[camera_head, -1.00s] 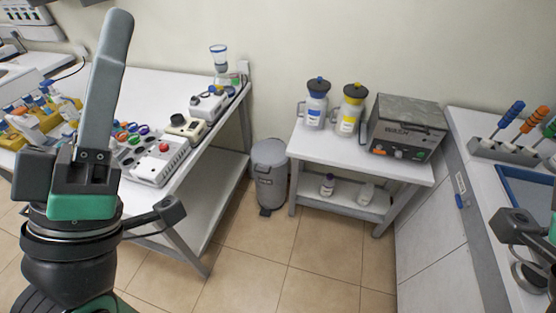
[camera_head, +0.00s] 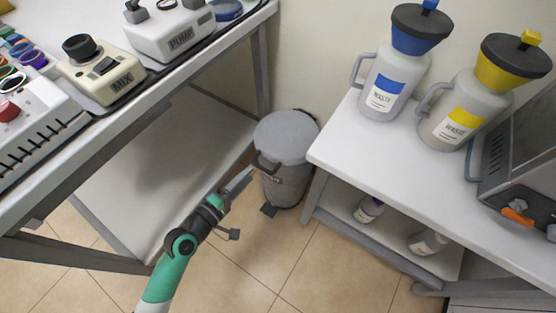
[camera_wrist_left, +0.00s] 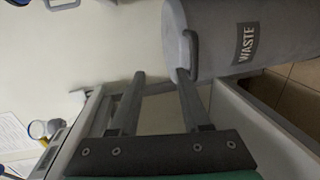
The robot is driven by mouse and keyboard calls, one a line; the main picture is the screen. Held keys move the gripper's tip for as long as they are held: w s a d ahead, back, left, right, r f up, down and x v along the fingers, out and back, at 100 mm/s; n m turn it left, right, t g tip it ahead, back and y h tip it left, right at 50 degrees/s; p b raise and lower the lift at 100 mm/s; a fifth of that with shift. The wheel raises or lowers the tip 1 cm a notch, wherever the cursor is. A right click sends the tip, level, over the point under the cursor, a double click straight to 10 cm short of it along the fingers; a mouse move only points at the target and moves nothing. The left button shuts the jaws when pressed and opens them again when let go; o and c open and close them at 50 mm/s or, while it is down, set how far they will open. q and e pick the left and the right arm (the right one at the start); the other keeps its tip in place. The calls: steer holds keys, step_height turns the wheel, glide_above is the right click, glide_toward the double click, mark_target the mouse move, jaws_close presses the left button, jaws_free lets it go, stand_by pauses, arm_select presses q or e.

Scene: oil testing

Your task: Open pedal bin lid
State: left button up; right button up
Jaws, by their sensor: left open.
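The grey pedal bin (camera_head: 290,186) stands on the floor between the two tables, its round lid (camera_head: 286,136) closed. A dark handle (camera_head: 265,164) sticks out at the lid's front, and a pedal (camera_head: 268,210) shows at the foot. My left gripper (camera_head: 250,173) is open and empty, close to the handle. In the left wrist view the bin (camera_wrist_left: 240,35) appears sideways with a WASTE label. There, one finger of the left gripper (camera_wrist_left: 161,76) overlaps the handle (camera_wrist_left: 192,52); I cannot tell whether they touch. My right gripper is out of view.
The left table (camera_head: 205,62) carries a mixer (camera_head: 100,70) and a pump (camera_head: 170,30). The right table (camera_head: 345,140) holds two waste jugs (camera_head: 395,75) and has a lower shelf with bottles. Tiled floor (camera_head: 290,260) in front of the bin is clear.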

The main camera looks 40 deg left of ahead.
arm_select(q)
steer(key=b, duration=0.2)
glide_toward(261, 167)
steer(key=s, duration=0.2)
steer(key=shift+n, duration=0.3)
steer(key=w, duration=0.3)
steer(key=w+f+b, duration=0.1)
steer(key=w, duration=0.3)
steer(key=w+f+b, duration=0.1)
steer(key=w, duration=0.3)
steer(key=shift+w+a+f, duration=0.2)
steer(key=shift+a+f, duration=0.05)
steer(key=shift+a, duration=0.05)
steer(key=shift+w, duration=0.3)
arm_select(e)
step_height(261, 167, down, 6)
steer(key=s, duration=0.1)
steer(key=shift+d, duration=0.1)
arm_select(q)
jaws_close()
steer(key=shift+r, duration=0.1)
